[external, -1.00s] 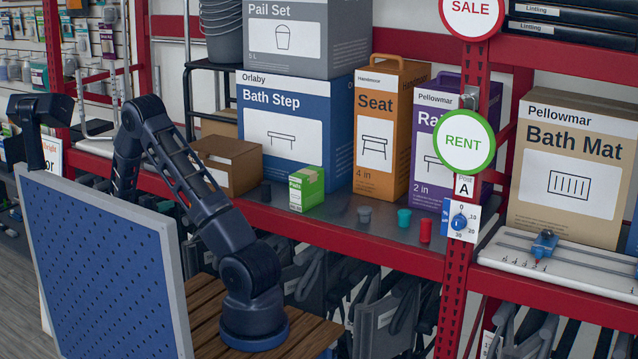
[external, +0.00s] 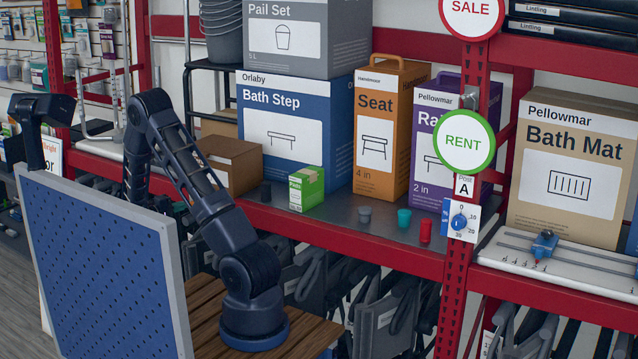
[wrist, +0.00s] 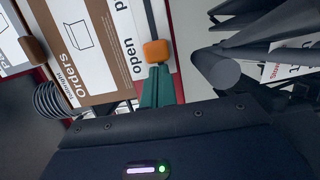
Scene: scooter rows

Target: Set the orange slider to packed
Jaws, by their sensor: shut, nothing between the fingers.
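The orange slider knob (wrist: 157,51) sits on a dark slot in a white panel (wrist: 132,45) in the wrist view. The word "open" is printed on the panel beside the knob. Another word farther up is cut off by the picture's top edge. My gripper (wrist: 158,70) shows as green fingers, closed together and empty. Its tips are right at the lower side of the knob, and I cannot tell whether they touch it. In the external view the orange slider and my gripper are not visible; my forearm reaches away behind its own links.
Dark tubes (wrist: 218,68) stand close on the right. A blue slider (external: 544,244) sits on the right shelf, well away.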

